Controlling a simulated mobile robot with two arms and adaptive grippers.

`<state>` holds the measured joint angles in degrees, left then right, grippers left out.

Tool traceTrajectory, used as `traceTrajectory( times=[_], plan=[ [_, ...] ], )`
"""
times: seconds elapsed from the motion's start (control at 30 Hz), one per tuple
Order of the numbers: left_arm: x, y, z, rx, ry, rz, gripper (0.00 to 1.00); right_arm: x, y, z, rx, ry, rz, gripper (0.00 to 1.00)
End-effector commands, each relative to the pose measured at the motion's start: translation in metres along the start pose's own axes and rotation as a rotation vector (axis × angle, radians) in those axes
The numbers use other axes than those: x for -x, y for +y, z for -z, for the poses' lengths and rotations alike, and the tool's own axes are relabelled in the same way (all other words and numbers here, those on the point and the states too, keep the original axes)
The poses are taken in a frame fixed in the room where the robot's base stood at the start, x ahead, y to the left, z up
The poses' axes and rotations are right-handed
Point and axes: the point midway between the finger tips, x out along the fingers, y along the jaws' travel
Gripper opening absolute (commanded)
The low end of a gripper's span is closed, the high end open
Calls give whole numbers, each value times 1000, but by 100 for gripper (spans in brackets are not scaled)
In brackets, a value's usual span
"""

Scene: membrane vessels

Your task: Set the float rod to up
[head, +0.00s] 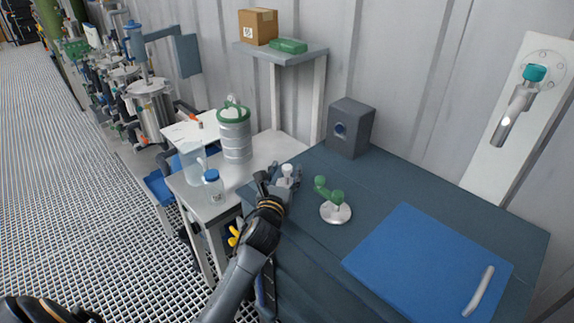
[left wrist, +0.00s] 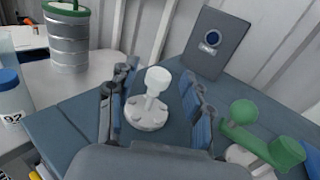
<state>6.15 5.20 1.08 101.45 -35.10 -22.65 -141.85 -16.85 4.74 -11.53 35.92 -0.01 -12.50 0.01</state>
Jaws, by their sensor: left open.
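A white knob on a short stem (head: 287,170) stands upright on a round, bolted base at the left edge of the dark blue bench top. It also shows in the left wrist view (left wrist: 157,80). My left gripper (head: 279,179) is open, with one finger on each side of this knob; in the left wrist view (left wrist: 158,100) gaps show between knob and fingers. Just right of it, a green two-knobbed lever (head: 328,191) sits on a white disc. No label shows which part is the float rod. My right gripper is not in view.
A grey box with a blue button (head: 350,128) stands behind. A blue panel (head: 425,255) with a white handle covers the bench's right front. A side table (head: 262,152) carries a green-lidded canister (head: 235,138) and a blue-capped bottle (head: 213,187). A teal-knobbed lever (head: 520,100) hangs on the wall.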

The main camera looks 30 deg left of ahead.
Motion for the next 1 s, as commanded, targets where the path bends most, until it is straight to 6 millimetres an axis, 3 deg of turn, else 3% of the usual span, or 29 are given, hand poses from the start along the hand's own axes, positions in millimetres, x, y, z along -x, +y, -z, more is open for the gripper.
traceTrajectory(
  times=[0.2, 0.5, 0.77, 1.0],
  plan=[
    [-19, 0, 0, 1, 0, 0, 50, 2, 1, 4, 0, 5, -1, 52],
    [-21, 0, 0, 0, 0, 0, 50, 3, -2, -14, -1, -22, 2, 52],
    [-21, 0, 0, 0, 0, 0, 0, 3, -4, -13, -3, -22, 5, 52],
    [-21, 0, -2, -1, 0, 0, 0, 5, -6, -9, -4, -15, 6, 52]
  ],
)
